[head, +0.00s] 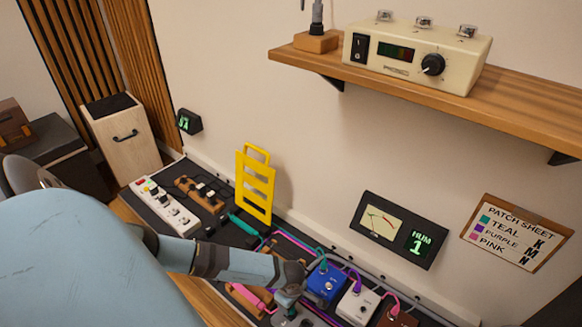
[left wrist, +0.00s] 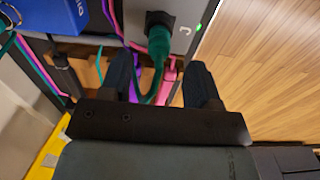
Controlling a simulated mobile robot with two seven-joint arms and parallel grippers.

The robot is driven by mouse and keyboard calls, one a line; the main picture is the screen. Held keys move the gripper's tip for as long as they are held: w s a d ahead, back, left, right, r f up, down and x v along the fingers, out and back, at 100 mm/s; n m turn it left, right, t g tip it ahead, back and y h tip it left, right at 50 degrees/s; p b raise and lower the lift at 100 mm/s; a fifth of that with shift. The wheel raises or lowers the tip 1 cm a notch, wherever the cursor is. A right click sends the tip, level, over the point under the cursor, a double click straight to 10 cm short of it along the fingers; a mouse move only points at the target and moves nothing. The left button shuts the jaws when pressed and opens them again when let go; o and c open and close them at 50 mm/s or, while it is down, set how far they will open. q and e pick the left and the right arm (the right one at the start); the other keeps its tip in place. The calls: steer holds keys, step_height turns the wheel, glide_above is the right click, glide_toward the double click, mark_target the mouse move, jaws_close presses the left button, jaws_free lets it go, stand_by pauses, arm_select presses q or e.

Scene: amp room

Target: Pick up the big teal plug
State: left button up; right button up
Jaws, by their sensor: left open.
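In the left wrist view, a big teal plug (left wrist: 158,42) sits in a socket of a grey box marked J (left wrist: 184,28), with a green light beside it. Its teal cable bends down between my fingers. My left gripper (left wrist: 160,66) is open, a finger to either side of the cable, with the plug just beyond the fingertips. In the head view my left gripper (head: 290,280) is over the front of the bench, and my arm hides much of what is below it. My right gripper is in neither view.
A pink plug (left wrist: 169,74) lies close by the teal cable. A blue pedal (head: 327,283), a white pedal (head: 357,306) and a brown pedal (head: 398,318) stand to the right. A yellow rack (head: 256,185) rises behind. A wooden shelf (head: 520,110) overhangs the bench.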

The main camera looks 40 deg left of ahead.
arm_select(q)
step_height(320, 180, down, 4)
steer(key=shift+f+b, duration=0.15)
steer(key=shift+b, duration=0.85)
steer(key=shift+a, duration=0.1)
steer(key=shift+c, duration=0.2)
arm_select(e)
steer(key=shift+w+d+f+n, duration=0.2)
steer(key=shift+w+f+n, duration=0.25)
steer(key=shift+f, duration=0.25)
arm_select(q)
steer(key=c, duration=1)
steer(key=shift+o, duration=0.2)
steer(key=shift+r+p, duration=0.35)
steer(key=shift+r, duration=0.2)
step_height(320, 180, up, 4)
steer(key=shift+w+r+p, duration=0.1)
steer(key=shift+r+p, duration=0.1)
steer(key=shift+p, duration=0.9)
step_height(320, 180, up, 15)
steer(key=p, duration=0.5)
steer(key=shift+f, duration=0.15)
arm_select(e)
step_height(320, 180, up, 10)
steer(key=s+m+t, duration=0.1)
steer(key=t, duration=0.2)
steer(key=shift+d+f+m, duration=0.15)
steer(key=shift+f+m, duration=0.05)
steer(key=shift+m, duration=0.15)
